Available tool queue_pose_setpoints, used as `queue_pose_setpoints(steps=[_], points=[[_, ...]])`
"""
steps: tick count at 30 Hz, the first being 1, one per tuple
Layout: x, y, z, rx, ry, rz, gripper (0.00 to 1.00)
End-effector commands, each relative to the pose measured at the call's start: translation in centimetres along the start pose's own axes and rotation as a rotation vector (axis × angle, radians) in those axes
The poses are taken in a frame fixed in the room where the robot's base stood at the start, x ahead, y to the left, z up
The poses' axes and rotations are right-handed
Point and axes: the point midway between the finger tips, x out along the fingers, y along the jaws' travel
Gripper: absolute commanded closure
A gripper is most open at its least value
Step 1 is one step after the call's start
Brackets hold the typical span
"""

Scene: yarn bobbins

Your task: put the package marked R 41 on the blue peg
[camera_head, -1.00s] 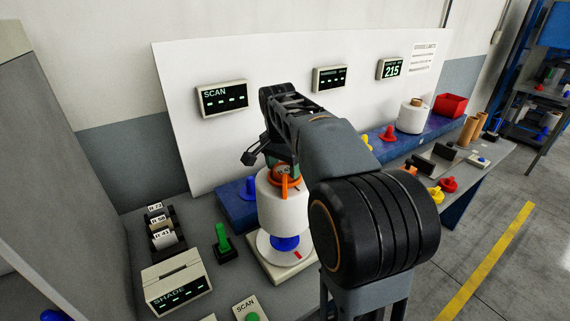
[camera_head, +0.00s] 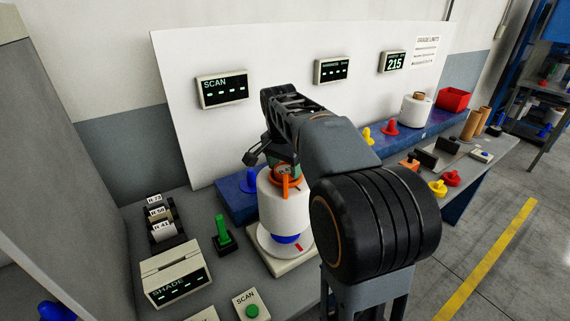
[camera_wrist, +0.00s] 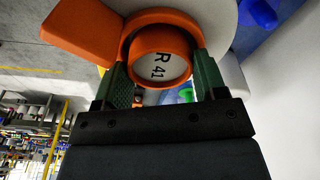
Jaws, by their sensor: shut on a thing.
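The package (camera_head: 284,205) is a white yarn bobbin with an orange core end (camera_head: 289,179), marked R 41 in the wrist view (camera_wrist: 160,66). My gripper (camera_head: 284,164) is shut on this orange end, with a green finger on either side of it. The package hangs upright over a white disc (camera_head: 267,243) with a red mark, on a pale base. A blue hub (camera_head: 286,239) shows between package and disc; whether they touch is unclear. A separate blue peg (camera_head: 249,181) stands on the blue ledge, behind and left of the package.
Red (camera_head: 391,127) and yellow (camera_head: 367,136) pegs stand farther along the ledge, near another white bobbin (camera_head: 415,111) and a red bin (camera_head: 454,98). To the left are a green-handled device (camera_head: 223,234), a SHADE unit (camera_head: 176,275) and a tag rack (camera_head: 161,222). A SCAN button (camera_head: 252,309) is in front.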

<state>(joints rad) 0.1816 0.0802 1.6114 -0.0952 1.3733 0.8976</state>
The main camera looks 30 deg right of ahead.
Motion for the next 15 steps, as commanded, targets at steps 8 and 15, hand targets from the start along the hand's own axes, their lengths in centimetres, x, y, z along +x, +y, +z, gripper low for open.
queue_pose_setpoints(steps=[8, 15], points=[[1.8, 0.0, 0.2, 0.000, 0.003, -0.003, 1.00], [3.2, 0.0, 0.4, 0.001, 0.004, -0.004, 1.00]])
